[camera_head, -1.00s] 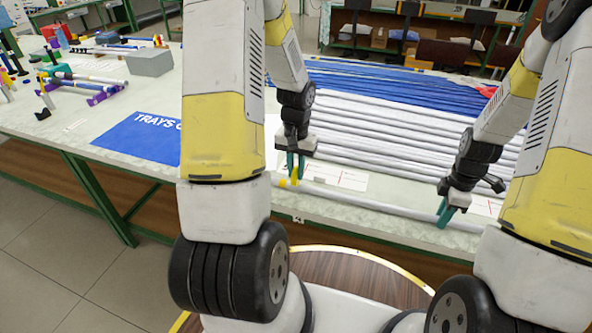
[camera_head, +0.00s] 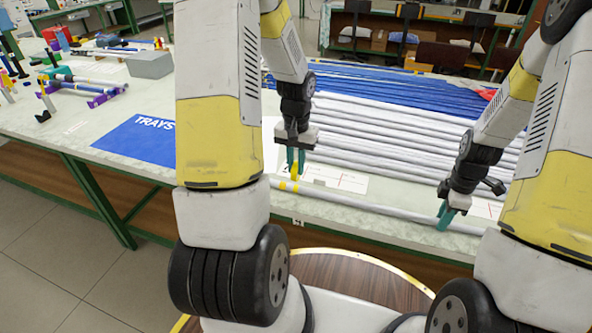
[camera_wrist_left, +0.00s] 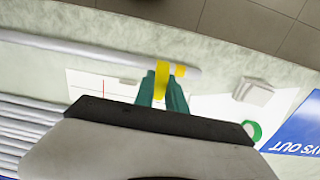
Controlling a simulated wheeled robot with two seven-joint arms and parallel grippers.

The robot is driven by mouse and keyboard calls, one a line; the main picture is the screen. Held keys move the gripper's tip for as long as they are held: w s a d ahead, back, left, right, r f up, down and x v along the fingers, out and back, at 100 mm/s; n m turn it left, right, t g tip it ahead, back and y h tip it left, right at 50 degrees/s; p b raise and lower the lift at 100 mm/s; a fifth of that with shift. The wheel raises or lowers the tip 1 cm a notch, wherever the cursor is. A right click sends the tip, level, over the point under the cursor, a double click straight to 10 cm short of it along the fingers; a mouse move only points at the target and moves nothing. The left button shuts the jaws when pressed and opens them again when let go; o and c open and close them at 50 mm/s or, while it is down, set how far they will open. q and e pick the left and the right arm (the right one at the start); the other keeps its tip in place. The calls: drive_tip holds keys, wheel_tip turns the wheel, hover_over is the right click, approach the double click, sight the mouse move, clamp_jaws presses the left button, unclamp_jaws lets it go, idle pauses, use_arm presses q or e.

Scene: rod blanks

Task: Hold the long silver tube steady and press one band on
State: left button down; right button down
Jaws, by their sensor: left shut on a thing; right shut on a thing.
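The long silver tube (camera_head: 370,208) lies along the table's front edge. My right gripper (camera_head: 444,218) is shut on it toward the right. My left gripper (camera_head: 294,168) is shut on a yellow band (camera_wrist_left: 161,82) over the tube's left part. In the left wrist view the held band overlaps the tube near its end; I cannot tell whether it touches. Another yellow band (camera_wrist_left: 180,71) is on the tube beside it, closer to the end. It also shows in the head view (camera_head: 283,186). My left fingers partly hide the held band.
Several more silver tubes (camera_head: 400,137) and blue tubes (camera_head: 390,92) lie behind the grippers. A blue mat (camera_head: 135,138) lies to the left, with a grey box (camera_head: 150,65) and coloured parts beyond it. A white card (camera_head: 340,180) lies just behind the tube.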

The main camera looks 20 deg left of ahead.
use_arm(q)
drive_tip(key=shift+r, duration=2.05)
use_arm(e)
drive_tip(key=c, duration=1.2)
unclamp_jaws()
